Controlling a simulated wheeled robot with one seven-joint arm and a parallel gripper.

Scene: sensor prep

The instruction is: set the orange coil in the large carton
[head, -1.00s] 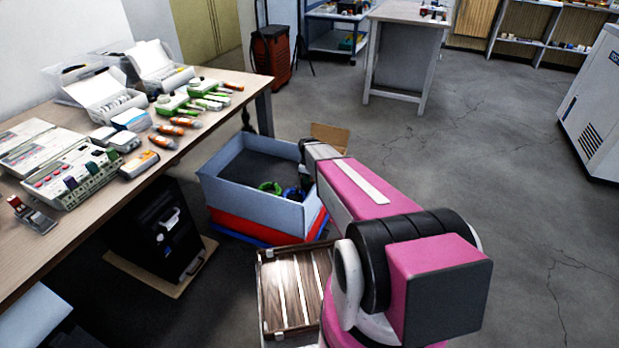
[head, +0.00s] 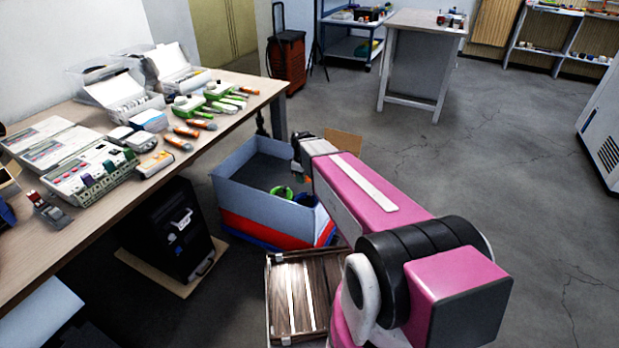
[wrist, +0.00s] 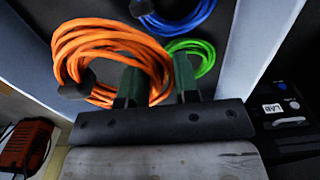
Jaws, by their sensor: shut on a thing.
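The orange coil (wrist: 110,50) is a looped cable with a dark tie, large in the wrist view. My gripper (wrist: 158,80) has its green fingers shut on the coil's right side. In the head view my gripper (head: 303,172) is over the light blue-grey open box (head: 252,197), with only a speck of orange showing. A green coil (head: 281,192) and a blue coil (head: 305,199) lie inside this box; both also show in the wrist view, apart from the orange coil. A tan cardboard flap (head: 345,144) shows behind the box; whatever it belongs to is mostly hidden.
The blue-grey box sits on red and blue ones. A wooden-slatted crate (head: 296,290) stands in front. A workbench (head: 225,125) with devices is at the left, a black case (head: 178,235) beneath it. The floor at right is clear.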

